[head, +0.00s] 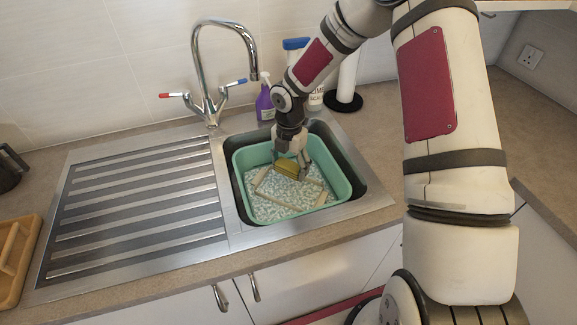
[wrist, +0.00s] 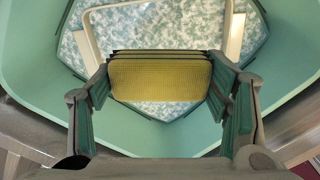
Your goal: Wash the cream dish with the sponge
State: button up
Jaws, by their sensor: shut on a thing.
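My gripper (head: 292,160) is shut on the yellow sponge (head: 287,168), low inside the green basin. In the wrist view the sponge (wrist: 160,78) sits between both fingers (wrist: 160,95), with darker edges along its top. The cream dish (head: 321,199) lies in the basin, showing as a pale, roughly rectangular rim with wider end pieces. Its rim also shows in the wrist view (wrist: 235,38), beyond the sponge. Mottled white-and-green suds or water fill the dish's outline and surround it. I cannot tell whether the sponge touches the dish.
The green basin (head: 240,180) stands in the steel sink, with a ribbed drainer (head: 140,215) at left. The tap (head: 205,105) rises behind. A purple spray bottle (head: 265,105) and other bottles stand behind the sink. A wooden rack (head: 15,265) is at far left.

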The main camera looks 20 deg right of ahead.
aim_at(301, 200)
jog(key=shift+a+f+n, duration=0.1)
jog(key=shift+f+n, duration=0.25)
jog(key=shift+n, duration=0.25)
jog(key=shift+f+b, duration=0.85)
jog(key=shift+f, duration=1.4)
jog(key=shift+f+b, duration=1.25)
jog(key=shift+f, duration=1.6)
jog(key=shift+s+d+f+p, duration=0.1)
jog(key=shift+s+d+p, duration=0.7)
jog(key=shift+s+d, duration=0.85)
jog(key=shift+w+a+b, duration=0.5)
jog(key=shift+w+a, duration=0.15)
jog(key=shift+w, duration=0.1)
jog(key=shift+c, duration=0.5)
jog(key=shift+w+a+b, duration=1.6)
jog(key=shift+w+a, duration=0.9)
jog(key=shift+a, duration=0.15)
jog(key=shift+s+d+r+p, duration=0.2)
jog(key=shift+s+d+p, duration=0.4)
jog(key=shift+s+d, duration=0.3)
jog(key=shift+s+d+p, duration=1.1)
jog(key=shift+s+d, duration=1.15)
jog(key=shift+d, duration=0.1)
